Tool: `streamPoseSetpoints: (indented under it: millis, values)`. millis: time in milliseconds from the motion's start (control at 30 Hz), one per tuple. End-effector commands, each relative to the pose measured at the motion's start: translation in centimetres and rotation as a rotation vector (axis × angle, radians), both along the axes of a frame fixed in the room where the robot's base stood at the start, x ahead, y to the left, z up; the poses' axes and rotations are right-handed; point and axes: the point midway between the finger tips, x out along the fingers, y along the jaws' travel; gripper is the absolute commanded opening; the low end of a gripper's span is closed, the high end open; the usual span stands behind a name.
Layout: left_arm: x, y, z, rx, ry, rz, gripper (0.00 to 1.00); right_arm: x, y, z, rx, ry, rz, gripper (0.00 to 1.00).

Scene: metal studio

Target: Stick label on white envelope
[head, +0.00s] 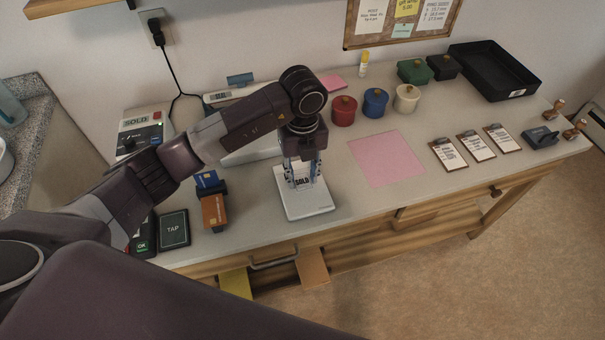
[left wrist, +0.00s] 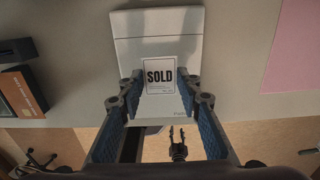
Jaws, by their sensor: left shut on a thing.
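The white envelope (head: 307,206) lies flat near the front edge of the table, below my left gripper. It also shows in the left wrist view (left wrist: 155,24). The label (head: 301,181) is a small white card with a dark border and "SOLD" in black; it also shows in the left wrist view (left wrist: 159,77). My left gripper (head: 302,172) is shut on the label, with a blue-padded finger on either side, over the envelope. Whether the label touches the envelope I cannot tell. My right gripper (left wrist: 177,136) shows small in the left wrist view, over the floor, its fingers apart and empty.
A pink sheet (head: 386,158) lies right of the envelope. Several lidded pots, including a red one (head: 344,111), stand behind it. Card holders (head: 213,209) and a tap reader (head: 174,229) stand to the left. Clipboards (head: 448,154) and a black tray (head: 493,70) are to the right.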

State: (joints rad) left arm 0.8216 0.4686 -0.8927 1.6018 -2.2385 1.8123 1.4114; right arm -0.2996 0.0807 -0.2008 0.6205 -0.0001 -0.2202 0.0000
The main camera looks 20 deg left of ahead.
Motion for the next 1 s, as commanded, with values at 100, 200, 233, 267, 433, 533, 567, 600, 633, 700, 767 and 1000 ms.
streamPoseSetpoints:
  millis: [100,200,233,267,433,533,567,600,633,700,767,1000]
  values:
    - [0.0,0.0,-0.3,0.000,0.000,0.000,0.26,0.0,0.1,-0.3,0.002,0.000,0.000,0.40]
    - [0.0,0.0,-0.5,0.000,0.000,0.000,0.26,0.0,0.2,-0.4,0.003,0.001,-0.001,0.40]
    - [0.0,0.0,-0.6,0.000,0.000,0.000,0.26,0.0,0.2,-0.4,0.003,0.001,-0.001,0.40]
    - [0.0,0.0,-0.6,0.000,0.000,0.000,0.26,0.0,0.3,-0.5,0.003,0.001,-0.001,0.40]
    - [0.0,0.0,-1.0,0.000,0.000,0.000,0.26,0.0,0.2,-0.7,0.003,0.001,-0.001,0.40]
    - [0.0,0.0,-1.2,0.000,0.000,0.001,0.26,0.0,0.2,-0.9,0.003,0.001,-0.001,0.40]
    - [0.0,0.0,-1.2,0.000,0.000,0.001,0.26,0.0,0.2,-0.9,0.003,0.001,-0.001,0.40]
    - [0.0,0.0,-1.3,0.000,0.000,0.001,0.26,0.0,0.2,-1.0,0.003,0.001,-0.001,0.40]
    - [0.0,0.0,-1.4,0.000,0.000,0.001,0.26,0.0,0.2,-1.0,0.003,0.001,-0.001,0.40]
    - [0.0,0.0,-1.3,-0.001,-0.001,0.001,0.26,0.0,0.2,-1.0,0.003,0.001,-0.001,0.40]
    - [0.0,0.0,-1.3,0.000,0.000,0.001,0.26,0.0,0.2,-0.9,0.002,0.000,-0.001,0.40]
    - [0.0,0.0,-1.3,0.000,0.000,0.000,0.42,0.0,0.2,-0.9,0.002,0.000,-0.002,0.40]
